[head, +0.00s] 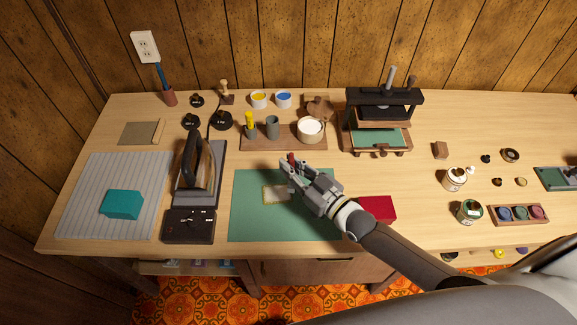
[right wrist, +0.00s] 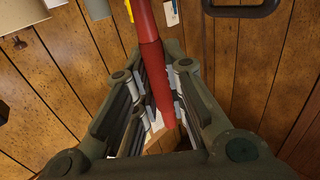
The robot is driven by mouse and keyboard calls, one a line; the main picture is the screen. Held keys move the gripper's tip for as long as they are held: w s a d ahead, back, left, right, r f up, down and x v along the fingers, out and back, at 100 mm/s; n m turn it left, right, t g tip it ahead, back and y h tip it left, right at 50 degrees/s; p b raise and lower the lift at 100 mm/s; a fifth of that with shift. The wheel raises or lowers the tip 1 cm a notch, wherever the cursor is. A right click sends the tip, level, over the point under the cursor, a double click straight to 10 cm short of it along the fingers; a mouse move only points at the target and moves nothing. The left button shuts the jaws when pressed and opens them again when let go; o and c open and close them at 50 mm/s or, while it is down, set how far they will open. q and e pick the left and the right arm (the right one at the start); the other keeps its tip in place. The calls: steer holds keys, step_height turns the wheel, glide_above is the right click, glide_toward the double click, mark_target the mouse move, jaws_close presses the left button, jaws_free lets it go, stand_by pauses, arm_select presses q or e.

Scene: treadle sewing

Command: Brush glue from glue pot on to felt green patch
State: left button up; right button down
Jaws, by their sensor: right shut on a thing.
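My right gripper (head: 288,167) is shut on a red-handled brush (head: 292,158), over the green mat (head: 245,225). In the right wrist view the red handle (right wrist: 152,65) runs between the fingers; the bristles cannot be made out. A small patch (head: 274,194) with a pale yellowish surface lies on the mat, just below and left of the gripper; its green colour is not clear. A round pot with white contents (head: 310,129), seemingly the glue pot, stands on a wooden tray behind the gripper. My left gripper is out of view.
An iron (head: 194,165) stands left of the mat. A red block (head: 376,208) lies beside my right forearm. Yellow and blue paint pots (head: 259,100) and a press (head: 382,112) stand at the back. A teal block (head: 122,204) lies on the striped pad at left.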

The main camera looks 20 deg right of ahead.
steer(key=shift+a, duration=0.1)
stand_by(0.4)
steer(key=w+a+p, duration=0.1)
steer(key=a, duration=0.6)
steer(key=shift+w+a, duration=0.15)
steer(key=shift+a, duration=0.05)
stand_by(1.1)
step_height(320, 180, up, 5)
steer(key=p, duration=0.5)
stand_by(0.3)
